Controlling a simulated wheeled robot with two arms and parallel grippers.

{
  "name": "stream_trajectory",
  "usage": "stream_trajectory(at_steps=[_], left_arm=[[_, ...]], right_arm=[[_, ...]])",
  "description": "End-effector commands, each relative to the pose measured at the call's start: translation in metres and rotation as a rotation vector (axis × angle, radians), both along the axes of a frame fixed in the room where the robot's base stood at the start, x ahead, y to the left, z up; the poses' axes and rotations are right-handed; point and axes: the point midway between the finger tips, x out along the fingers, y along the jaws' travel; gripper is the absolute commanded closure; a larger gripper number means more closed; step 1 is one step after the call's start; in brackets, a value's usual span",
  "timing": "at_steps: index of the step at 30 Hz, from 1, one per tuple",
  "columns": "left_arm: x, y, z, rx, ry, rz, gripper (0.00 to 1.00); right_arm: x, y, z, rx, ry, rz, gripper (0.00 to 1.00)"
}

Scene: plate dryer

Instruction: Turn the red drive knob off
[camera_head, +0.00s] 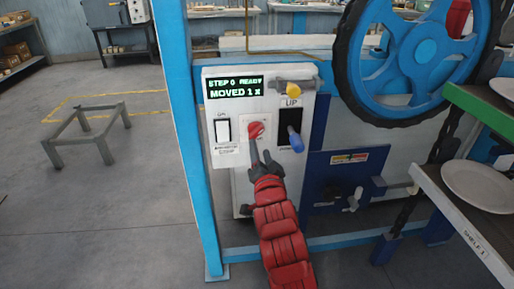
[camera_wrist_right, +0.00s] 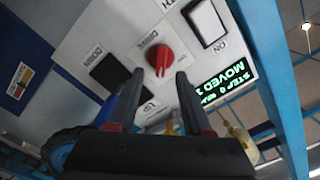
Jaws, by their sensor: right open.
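The red drive knob (camera_head: 256,130) is on the white control panel (camera_head: 227,172), below the green-lit display. It shows larger in the right wrist view (camera_wrist_right: 161,60), on a white plate with a "DRIVE" label. My right gripper (camera_head: 261,156) is just below the knob in the head view. In the wrist view its open fingertips (camera_wrist_right: 158,78) point at the panel, with the knob showing in the gap between them. I cannot tell whether a finger touches the knob. My left gripper is in neither view.
A white rocker switch (camera_head: 223,131) sits left of the knob. A blue-handled lever (camera_head: 296,140) in a black slot marked "UP" sits close on the right. A yellow-tipped part (camera_head: 294,86) is above. A blue wheel (camera_head: 420,55) and a plate shelf (camera_head: 470,215) stand further right.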

Motion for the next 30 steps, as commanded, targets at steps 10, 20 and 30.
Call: stream_trajectory(at_steps=[10, 20, 30], left_arm=[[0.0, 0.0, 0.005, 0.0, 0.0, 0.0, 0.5], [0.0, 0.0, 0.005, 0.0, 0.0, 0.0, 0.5], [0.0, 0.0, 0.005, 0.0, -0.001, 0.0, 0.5]], right_arm=[[0.056, 0.002, 0.004, 0.001, -0.003, 0.001, 0.5], [0.068, 0.003, 0.003, 0.002, -0.001, 0.001, 0.5], [0.068, 0.003, 0.003, 0.002, -0.002, 0.001, 0.86]])
